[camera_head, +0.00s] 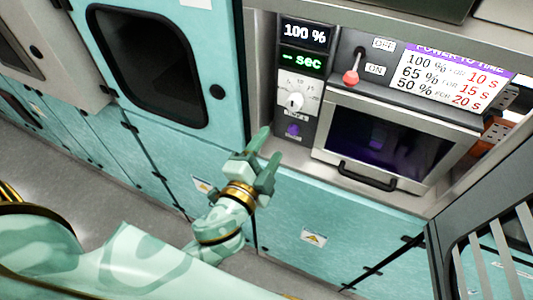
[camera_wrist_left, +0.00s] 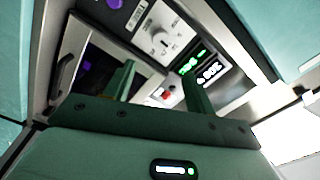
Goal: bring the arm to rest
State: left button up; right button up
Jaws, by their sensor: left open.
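My left gripper (camera_head: 265,155) is open and empty, its two pale green fingers apart. It is in front of the machine's control panel (camera_head: 310,75), at the lower left of the oven-like door (camera_head: 385,142). In the left wrist view the open fingers (camera_wrist_left: 160,88) stand before the tilted panel, with nothing between them. My left arm comes in from the lower left of the head view. My right gripper is not in view.
The panel has a "100 %" display (camera_head: 304,34), a green "- sec" display (camera_head: 302,61), a dial (camera_head: 295,101) and a purple button (camera_head: 293,130). A red-knobbed lever (camera_head: 351,77) points down near ON. The shut door has a black handle (camera_head: 367,177). Teal cabinets (camera_head: 165,150) line the left.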

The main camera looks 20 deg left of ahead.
pick_arm(q)
jog(key=shift+s, duration=0.3)
